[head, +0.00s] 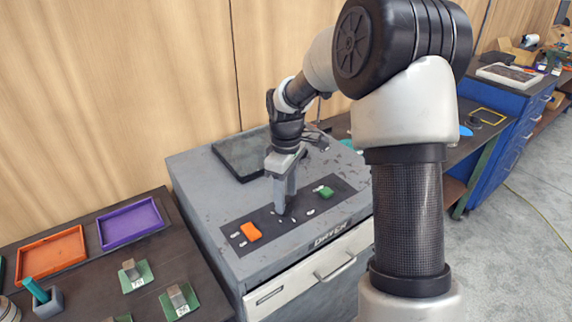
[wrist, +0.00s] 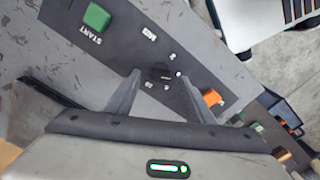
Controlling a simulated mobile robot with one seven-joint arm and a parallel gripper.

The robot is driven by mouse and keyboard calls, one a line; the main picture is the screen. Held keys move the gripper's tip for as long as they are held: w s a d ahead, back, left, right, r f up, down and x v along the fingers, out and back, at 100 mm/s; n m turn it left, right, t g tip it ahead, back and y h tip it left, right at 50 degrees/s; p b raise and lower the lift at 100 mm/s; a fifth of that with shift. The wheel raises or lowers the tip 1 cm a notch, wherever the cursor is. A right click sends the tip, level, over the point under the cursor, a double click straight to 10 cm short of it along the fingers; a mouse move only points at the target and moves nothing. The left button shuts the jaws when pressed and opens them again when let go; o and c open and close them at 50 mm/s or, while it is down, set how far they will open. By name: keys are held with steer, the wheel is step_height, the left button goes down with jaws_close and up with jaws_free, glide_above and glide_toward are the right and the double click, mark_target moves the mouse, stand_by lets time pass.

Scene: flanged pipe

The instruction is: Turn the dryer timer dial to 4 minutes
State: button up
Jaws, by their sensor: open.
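The dryer (head: 210,200) is a grey cabinet with a dark control strip on top and a "DRYER" label at its front edge. The timer dial (wrist: 160,72) is a small dark round knob on the strip, with white marks around it. Its pointer setting is too small to read. My gripper (head: 283,210) points down over the middle of the strip and hides the dial in the head view. In the wrist view my gripper (wrist: 160,82) is open, with one fingertip on each side of the dial. I cannot tell whether the fingers touch it.
A green START button (head: 326,192) and an orange switch (head: 251,231) flank the dial on the strip. A dark flat panel (head: 241,153) lies at the dryer's back. A table at left holds an orange tray (head: 50,256) and a purple tray (head: 131,222).

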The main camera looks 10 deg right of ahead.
step_height(320, 180, up, 16)
steer(key=shift+f+p, duration=0.2)
steer(key=shift+p, duration=0.15)
